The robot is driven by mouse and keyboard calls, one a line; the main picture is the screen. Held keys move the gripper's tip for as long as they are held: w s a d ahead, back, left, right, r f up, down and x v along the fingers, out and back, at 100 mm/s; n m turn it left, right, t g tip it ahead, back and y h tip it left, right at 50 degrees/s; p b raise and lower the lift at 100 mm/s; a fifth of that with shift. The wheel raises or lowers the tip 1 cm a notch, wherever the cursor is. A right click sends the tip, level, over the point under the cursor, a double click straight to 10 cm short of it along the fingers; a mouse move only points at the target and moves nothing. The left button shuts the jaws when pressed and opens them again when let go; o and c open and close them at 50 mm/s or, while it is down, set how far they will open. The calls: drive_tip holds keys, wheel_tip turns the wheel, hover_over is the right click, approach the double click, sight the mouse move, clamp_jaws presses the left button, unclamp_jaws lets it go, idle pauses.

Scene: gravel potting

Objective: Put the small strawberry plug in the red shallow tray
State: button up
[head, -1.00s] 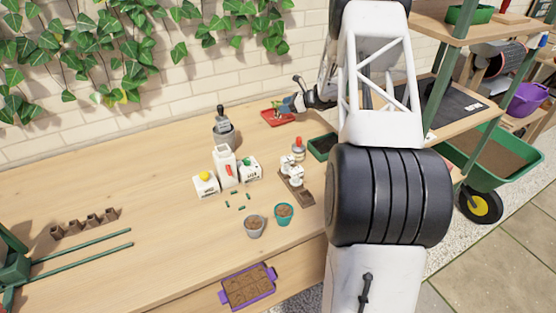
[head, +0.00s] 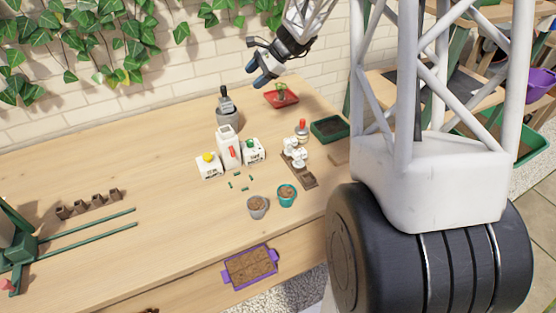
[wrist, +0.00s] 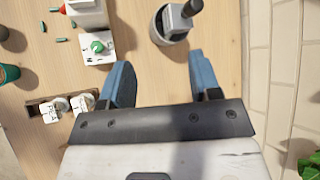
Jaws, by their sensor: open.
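The red shallow tray (head: 281,99) lies on the bench at the back, near the brick wall. The small strawberry plug (head: 282,88) sits in it, its green leaves showing above the rim. My gripper (head: 256,76) is raised above the bench, up and to the left of the tray, and apart from the plug. In the wrist view my gripper (wrist: 160,85) has its two blue fingers wide apart with nothing between them. The tray and plug are out of the wrist view.
A grey pot with a dark-handled tool (head: 227,115) stands left of the tray, and also shows in the wrist view (wrist: 172,25). A white jug (head: 228,147), small white boxes and a dark green tray (head: 330,128) stand nearer.

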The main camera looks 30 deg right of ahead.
drive_tip(key=s+a+r+n+g+h, duration=0.1)
drive_tip(key=s+a+r+n, duration=0.25)
drive_tip(key=s, duration=0.35)
drive_tip(key=s+a+r+n+h, duration=0.2)
drive_tip(key=s+a, duration=0.2)
drive_tip(key=s, duration=0.3)
drive_tip(key=s+a+r+n+g+h, duration=0.1)
drive_tip(key=s+a+r+n, duration=0.2)
drive_tip(key=s, duration=0.5)
drive_tip(key=s+a+n+h, duration=0.1)
drive_tip(key=s+n, duration=0.1)
drive_tip(key=s, duration=0.5)
drive_tip(key=s+a+f+n+h, duration=0.1)
drive_tip(key=s+n+h, duration=0.1)
drive_tip(key=s, duration=0.5)
drive_tip(key=s+a+n+t+h, duration=0.1)
drive_tip(key=s+n, duration=0.2)
drive_tip(key=s, duration=0.4)
drive_tip(key=shift+s+f, duration=0.25)
drive_tip(key=shift+n, duration=0.25)
